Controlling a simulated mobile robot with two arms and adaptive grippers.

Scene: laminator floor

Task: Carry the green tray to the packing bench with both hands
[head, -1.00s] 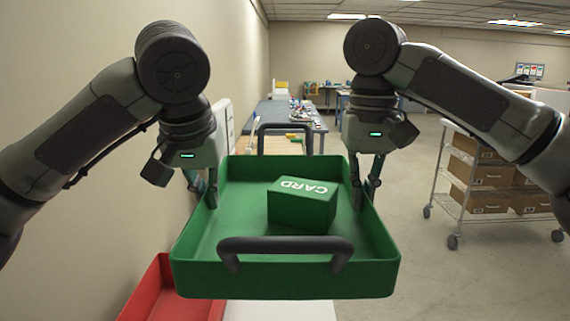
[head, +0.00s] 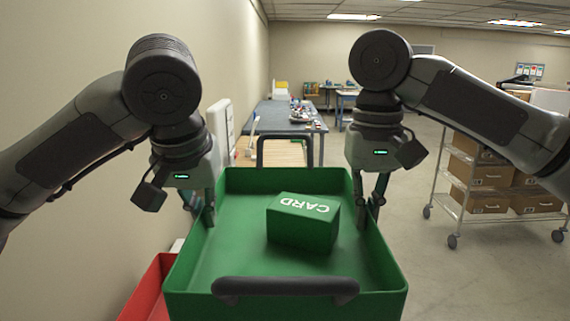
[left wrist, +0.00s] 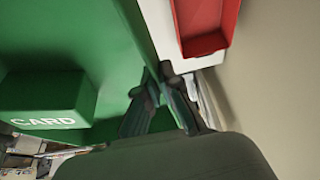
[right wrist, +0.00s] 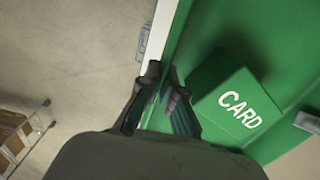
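The green tray (head: 230,235) is in front of me in the head view, with a dark handle at its near end and another at its far end. A green box (head: 300,220) marked CARD lies inside it. My left gripper (head: 203,208) is shut on the left side wall, and its fingers straddle the rim in the left wrist view (left wrist: 155,85). My right gripper (head: 370,205) is shut on the right side wall, as the right wrist view also shows (right wrist: 160,85). The tray looks roughly level; whether its underside touches anything is hidden.
A red tray (head: 150,290) is low at the left, on a white surface seen in the left wrist view (left wrist: 155,20). A blue-grey bench (head: 280,118) with small items stands farther back. A wheeled rack (head: 460,190) with brown boxes stands right; floor before it is clear.

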